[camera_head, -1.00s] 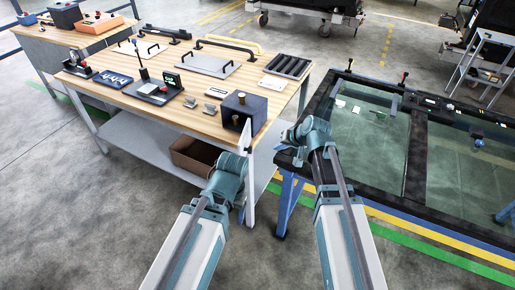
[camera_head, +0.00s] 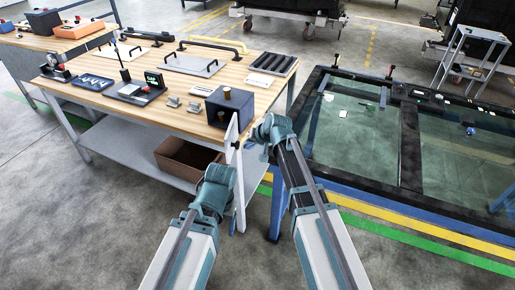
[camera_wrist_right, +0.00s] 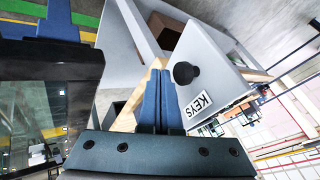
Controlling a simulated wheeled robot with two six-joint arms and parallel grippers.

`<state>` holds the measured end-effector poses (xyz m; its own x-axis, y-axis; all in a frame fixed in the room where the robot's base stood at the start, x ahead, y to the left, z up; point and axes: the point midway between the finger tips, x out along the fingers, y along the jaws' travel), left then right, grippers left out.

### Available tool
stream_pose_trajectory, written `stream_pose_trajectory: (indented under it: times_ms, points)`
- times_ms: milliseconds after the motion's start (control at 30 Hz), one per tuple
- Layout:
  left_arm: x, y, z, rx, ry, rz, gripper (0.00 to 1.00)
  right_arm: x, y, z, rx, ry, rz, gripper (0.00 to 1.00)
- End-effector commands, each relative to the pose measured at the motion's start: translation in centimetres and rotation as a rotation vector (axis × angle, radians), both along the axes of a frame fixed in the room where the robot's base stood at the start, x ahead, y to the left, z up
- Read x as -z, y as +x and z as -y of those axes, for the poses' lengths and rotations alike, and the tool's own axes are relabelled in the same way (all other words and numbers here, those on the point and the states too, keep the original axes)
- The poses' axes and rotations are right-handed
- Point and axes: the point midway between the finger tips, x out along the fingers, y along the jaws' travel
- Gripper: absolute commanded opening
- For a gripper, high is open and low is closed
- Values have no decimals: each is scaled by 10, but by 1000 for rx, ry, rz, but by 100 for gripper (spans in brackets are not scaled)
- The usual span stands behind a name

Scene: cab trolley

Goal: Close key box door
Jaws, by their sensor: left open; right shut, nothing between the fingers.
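The key box (camera_head: 229,108) is a dark blue box at the near right corner of the wooden workbench. Its white door (camera_head: 231,137) stands open, swung out toward me past the bench edge. In the right wrist view the door (camera_wrist_right: 222,75) shows a KEYS label and a black round knob (camera_wrist_right: 184,73). My right gripper (camera_wrist_right: 157,75) is shut and empty, with its blue fingertips just left of the knob. I cannot tell whether they touch the door. In the head view my right gripper (camera_head: 264,150) is right of the door. My left gripper (camera_head: 232,226) is open, low in front of the bench; its fingers are mostly hidden.
The workbench (camera_head: 180,115) carries trays, handles and small devices. A cardboard box (camera_head: 185,158) sits on its lower shelf. A dark-framed glass panel on a blue stand (camera_head: 350,185) lies close on the right. Open floor lies at the left front.

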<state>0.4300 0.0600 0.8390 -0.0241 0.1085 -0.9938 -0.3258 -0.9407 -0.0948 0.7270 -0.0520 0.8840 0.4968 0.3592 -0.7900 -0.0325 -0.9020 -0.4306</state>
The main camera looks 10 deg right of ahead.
Motion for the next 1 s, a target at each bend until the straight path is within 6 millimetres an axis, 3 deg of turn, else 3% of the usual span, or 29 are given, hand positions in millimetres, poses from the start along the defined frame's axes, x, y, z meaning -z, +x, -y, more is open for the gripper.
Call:
stream_pose_trajectory:
  times_ms: [200, 667, 1000]
  points:
    - [-1, 0, 0, 0, 0, 0, 70, -1, 4, -13, 0, -1, 0, 0]
    - [-1, 0, 0, 0, 0, 0, 70, -1, 3, -15, 7, -1, -1, 0]
    - [-1, 0, 0, 0, 0, 0, 70, -1, 1, -41, 163, -4, -3, 0]
